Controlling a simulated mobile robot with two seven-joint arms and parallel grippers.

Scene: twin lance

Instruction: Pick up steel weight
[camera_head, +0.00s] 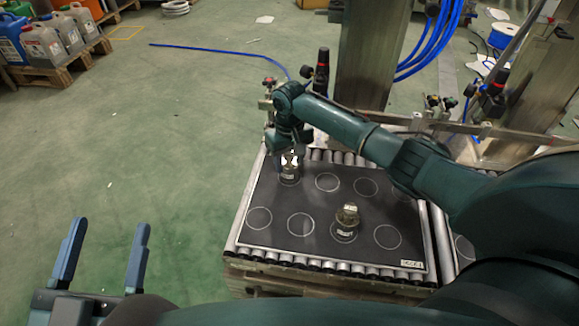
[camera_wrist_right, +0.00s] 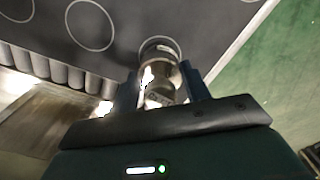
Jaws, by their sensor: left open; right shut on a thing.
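A steel weight (camera_head: 290,169) stands in the far left area of the black mat (camera_head: 271,228). My right gripper (camera_head: 289,152) reaches down onto it from above. In the right wrist view the shiny weight (camera_wrist_right: 160,74) sits between the two fingers of my right gripper (camera_wrist_right: 164,88), which is shut on it. Its base overlaps a drawn circle; I cannot tell whether it touches the mat. My left gripper (camera_head: 104,255) is open and empty at the lower left, over the green floor.
The mat has several empty white circles and lies on a roller conveyor (camera_head: 300,262). A metal post (camera_head: 367,55) and a side rail stand behind it. Plastic canisters (camera_head: 45,44) on pallets are at the far left. The floor to the left is mostly clear.

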